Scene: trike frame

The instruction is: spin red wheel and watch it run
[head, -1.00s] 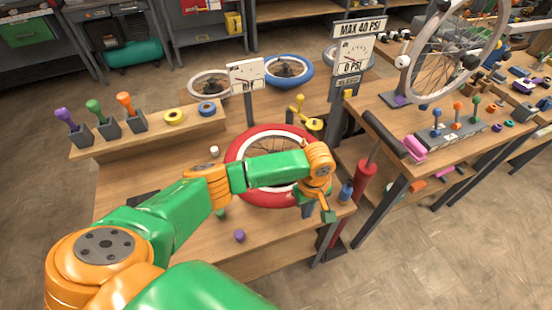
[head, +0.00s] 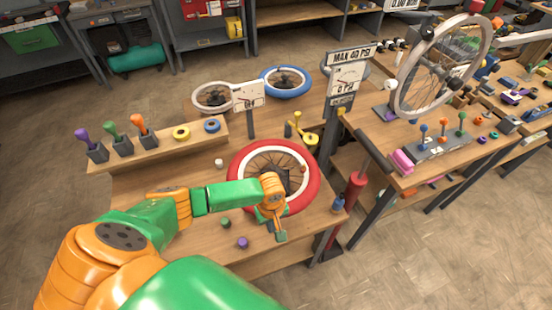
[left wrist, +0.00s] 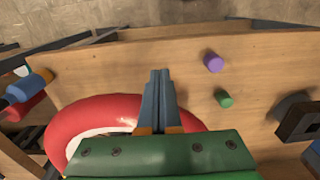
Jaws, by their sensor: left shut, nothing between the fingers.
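The red wheel (head: 312,180), a red tyre with a pale rim and dark spokes, lies flat on the wooden bench. My left arm crosses over it and hides part of its front left. My left gripper (head: 280,234) is shut and empty, at the wheel's front edge with its fingers pointing toward the bench front. In the left wrist view the closed fingers (left wrist: 160,82) reach past the red tyre (left wrist: 80,118) over bare wood. I cannot tell whether they touch the tyre. My right gripper is not in view.
A purple cap (head: 242,242) and a green cap (head: 226,223) lie on the bench near the gripper. A gauge sign (head: 346,80) and a red pump (head: 355,190) stand at the right. A white wheel (head: 440,75) is mounted on the right bench. Blue (head: 286,80) and white wheels lie behind.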

